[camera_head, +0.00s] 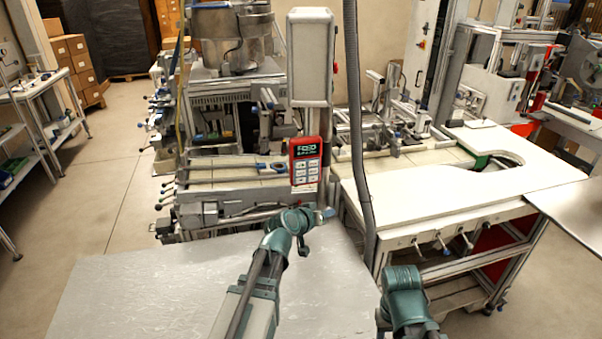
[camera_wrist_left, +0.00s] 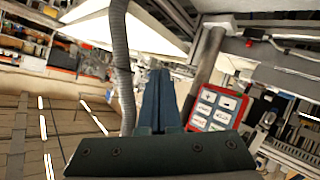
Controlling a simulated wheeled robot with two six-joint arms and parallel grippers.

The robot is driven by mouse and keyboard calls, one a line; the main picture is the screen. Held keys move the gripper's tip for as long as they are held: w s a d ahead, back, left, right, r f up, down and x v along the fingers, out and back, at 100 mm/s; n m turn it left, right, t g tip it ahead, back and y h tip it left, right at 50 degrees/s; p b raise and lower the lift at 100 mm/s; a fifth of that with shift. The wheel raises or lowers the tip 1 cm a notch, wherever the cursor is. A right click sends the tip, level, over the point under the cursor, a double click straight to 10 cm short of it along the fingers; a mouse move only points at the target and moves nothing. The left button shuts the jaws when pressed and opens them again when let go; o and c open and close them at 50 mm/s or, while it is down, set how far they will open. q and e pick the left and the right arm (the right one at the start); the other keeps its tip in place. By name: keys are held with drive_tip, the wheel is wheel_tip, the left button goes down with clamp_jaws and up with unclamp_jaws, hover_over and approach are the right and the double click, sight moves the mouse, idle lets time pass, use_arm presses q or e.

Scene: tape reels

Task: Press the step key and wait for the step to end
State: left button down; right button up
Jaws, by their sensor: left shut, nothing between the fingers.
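A red handheld control panel (camera_head: 306,161) hangs on the front of a grey post. It has a dark display with lit text at the top and several pale keys below it. I cannot read which key is the step key. The panel also shows tilted in the left wrist view (camera_wrist_left: 216,108), to the right of my fingers. My left gripper (camera_head: 327,212) is just below the panel in the head view, apart from it. In the left wrist view its two fingers (camera_wrist_left: 158,76) are shut together with nothing between them. My right gripper is out of view.
A grey cable conduit (camera_head: 360,150) hangs close to the right of the panel. A white worktop (camera_head: 440,195) with a cutout lies to the right. A machine bench with a large metal bowl (camera_head: 232,40) stands behind and left. A grey tabletop (camera_head: 130,290) is below my arm.

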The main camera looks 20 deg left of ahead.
sight(305, 173)
use_arm(q)
drive_tip(key=w+a+r+n+t+y, duration=0.1)
drive_tip(key=w+a+r+n+t, duration=0.1)
drive_tip(key=a, duration=0.4)
drive_tip(key=shift+a+r+y, duration=0.2)
drive_tip(key=shift+r+y, duration=0.2)
drive_tip(key=shift+r, duration=0.3)
drive_tip(key=shift+w, duration=0.1)
drive_tip(key=shift+w+a, duration=0.8)
drive_tip(key=shift+w, duration=0.4)
drive_tip(key=shift+w+a, duration=0.8)
drive_tip(key=shift+w, duration=0.4)
drive_tip(key=shift+w+a, duration=0.8)
drive_tip(key=shift+w, duration=0.4)
drive_tip(key=shift+w+a, duration=0.1)
drive_tip(key=shift+w+a, duration=0.15)
drive_tip(key=shift+w, duration=0.1)
drive_tip(key=shift+w+a, duration=0.25)
drive_tip(key=shift+w, duration=0.05)
drive_tip(key=shift+s+d, duration=0.5)
drive_tip(key=shift+s, duration=0.15)
